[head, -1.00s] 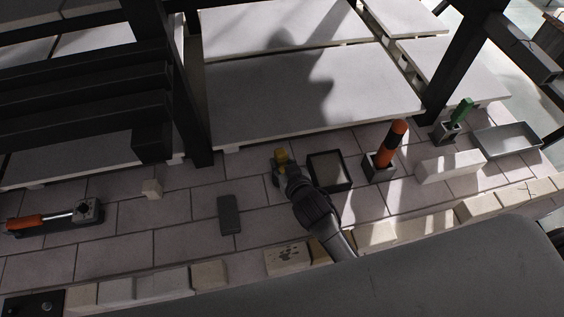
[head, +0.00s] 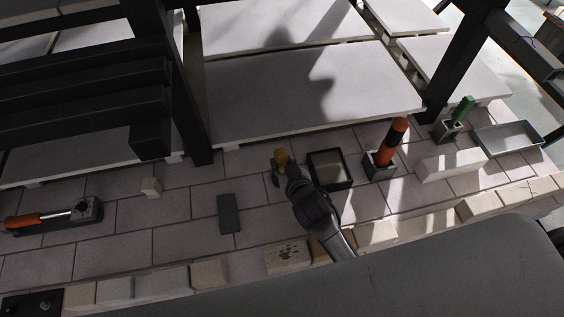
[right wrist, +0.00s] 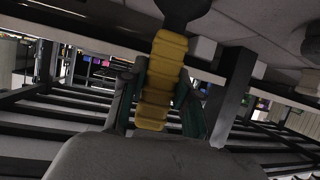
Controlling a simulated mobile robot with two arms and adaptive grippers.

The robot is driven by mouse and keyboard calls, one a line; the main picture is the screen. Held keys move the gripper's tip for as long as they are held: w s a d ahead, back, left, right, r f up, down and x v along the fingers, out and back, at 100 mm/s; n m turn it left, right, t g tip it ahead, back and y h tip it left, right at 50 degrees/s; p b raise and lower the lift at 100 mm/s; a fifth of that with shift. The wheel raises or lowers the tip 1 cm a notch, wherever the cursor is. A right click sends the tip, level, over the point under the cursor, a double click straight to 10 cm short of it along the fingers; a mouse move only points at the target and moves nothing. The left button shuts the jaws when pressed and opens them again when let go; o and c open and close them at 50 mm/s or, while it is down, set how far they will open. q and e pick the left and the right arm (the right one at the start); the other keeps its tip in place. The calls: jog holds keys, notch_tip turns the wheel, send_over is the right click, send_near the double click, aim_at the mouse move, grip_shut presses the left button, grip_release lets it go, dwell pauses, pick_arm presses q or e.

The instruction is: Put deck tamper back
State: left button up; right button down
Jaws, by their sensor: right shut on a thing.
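My right gripper (head: 280,172) is shut on a yellow ribbed handle, which I take to be the deck tamper (head: 281,157). In the right wrist view the yellow handle (right wrist: 160,82) sits between the two fingers (right wrist: 160,105). A dark part of it widens at the top of that view. In the head view the gripper and arm hide most of the tool. My left gripper is out of view.
A metal tray (head: 508,139) is at far right. A grey block (head: 228,214) and orange-handled tool (head: 38,220) lie left. Dark posts (head: 190,100) rise behind.

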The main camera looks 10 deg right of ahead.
jog(key=c, duration=0.8)
grip_release()
jog(key=shift+o, duration=0.2)
jog(key=shift+f, duration=0.1)
jog(key=shift+s, duration=0.15)
jog(key=shift+p+v, duration=0.85)
jog(key=shift+v, duration=0.2)
jog(key=shift+p+v, duration=1.95)
jog(key=shift+v, duration=0.9)
